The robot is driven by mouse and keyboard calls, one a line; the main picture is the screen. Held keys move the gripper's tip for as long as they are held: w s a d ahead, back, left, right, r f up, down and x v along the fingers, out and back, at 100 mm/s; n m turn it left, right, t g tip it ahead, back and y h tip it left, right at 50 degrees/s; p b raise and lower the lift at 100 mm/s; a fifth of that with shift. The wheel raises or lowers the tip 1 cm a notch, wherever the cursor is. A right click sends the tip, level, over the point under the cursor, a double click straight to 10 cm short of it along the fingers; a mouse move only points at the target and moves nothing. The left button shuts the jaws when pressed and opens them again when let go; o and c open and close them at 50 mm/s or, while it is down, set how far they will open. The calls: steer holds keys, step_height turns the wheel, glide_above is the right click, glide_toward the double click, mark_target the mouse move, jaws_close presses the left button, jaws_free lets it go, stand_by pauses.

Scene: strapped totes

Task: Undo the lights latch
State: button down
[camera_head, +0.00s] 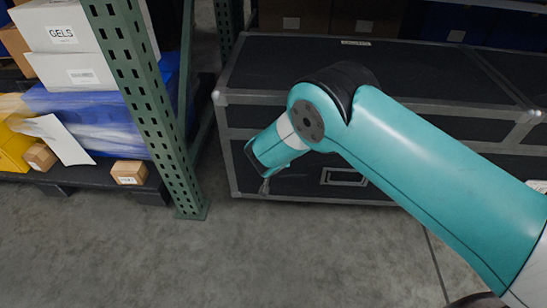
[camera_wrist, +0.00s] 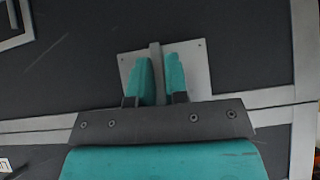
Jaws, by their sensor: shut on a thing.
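A black flight case (camera_head: 300,65) with grey metal edging stands behind my arm. In the wrist view, a light grey latch plate (camera_wrist: 199,75) is fixed to the dark case face (camera_wrist: 250,45), with a narrow grey latch lever (camera_wrist: 156,58) standing up from it. My gripper (camera_wrist: 160,68) has its two teal fingers on either side of this lever, shut on it. In the head view, my gripper (camera_head: 265,185) is low at the case's front left, and the latch is hidden by my arm. The small label (camera_head: 355,43) on the lid is too small to read.
A green perforated rack post (camera_head: 150,100) stands just left of my gripper. Beyond it, a dark pallet (camera_head: 85,181) holds white boxes (camera_head: 65,40), a blue wrapped load (camera_head: 95,105) and small cartons (camera_head: 128,172). A framed handle (camera_head: 345,177) sits on the case front. The near floor is clear.

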steer(key=shift+f, duration=0.15)
stand_by(0.4)
steer(key=c, duration=1.2)
jaws_free()
steer(key=shift+c, duration=0.2)
steer(key=p+v, duration=0.4)
steer(key=v, duration=1.3)
steer(key=shift+a+p, duration=0.3)
steer(key=shift+p, duration=0.1)
steer(key=shift+s, duration=0.15)
